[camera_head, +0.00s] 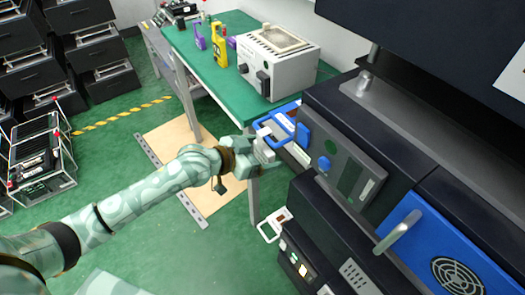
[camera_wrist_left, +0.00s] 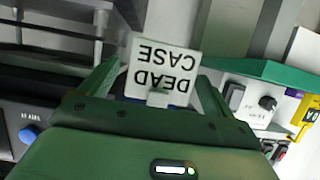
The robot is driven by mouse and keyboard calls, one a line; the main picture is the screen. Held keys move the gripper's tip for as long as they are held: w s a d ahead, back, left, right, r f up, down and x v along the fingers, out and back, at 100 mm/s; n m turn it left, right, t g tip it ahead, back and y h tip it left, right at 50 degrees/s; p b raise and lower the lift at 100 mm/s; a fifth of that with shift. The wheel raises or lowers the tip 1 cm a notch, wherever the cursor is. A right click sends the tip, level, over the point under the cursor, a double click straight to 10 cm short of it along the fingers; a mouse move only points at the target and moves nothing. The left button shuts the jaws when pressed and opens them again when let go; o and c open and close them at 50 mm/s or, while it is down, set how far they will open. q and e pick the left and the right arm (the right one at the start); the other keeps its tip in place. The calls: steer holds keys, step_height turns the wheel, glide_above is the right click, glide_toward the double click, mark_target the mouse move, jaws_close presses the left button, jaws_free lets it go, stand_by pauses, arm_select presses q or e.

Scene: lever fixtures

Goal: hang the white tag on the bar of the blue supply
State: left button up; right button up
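The white tag (camera_wrist_left: 163,70) faces the camera in the left wrist view, its black words "DEAD CASE" upside down. A small white nub shows at its lower edge. My left gripper (camera_wrist_left: 158,78) has its green fingers apart, one on either side of the tag. I cannot tell whether they press on its edges. In the head view my left gripper (camera_head: 263,150) is beside a blue frame (camera_head: 276,126) between the green table and the dark cabinets. The blue supply (camera_head: 450,262) is at the lower right, with a metal bar (camera_head: 398,231), apart from the gripper. My right gripper is not in view.
A dark cabinet with a blue knob (camera_head: 322,163) stands right of the gripper. A white, red-marked item (camera_head: 275,225) is lower down.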

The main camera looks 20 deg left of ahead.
arm_select(q)
steer(key=p+v, duration=0.4)
steer(key=v, duration=1.2)
steer(key=shift+r+p, duration=0.15)
steer(key=shift+p, duration=0.2)
steer(key=shift+s+a, duration=0.1)
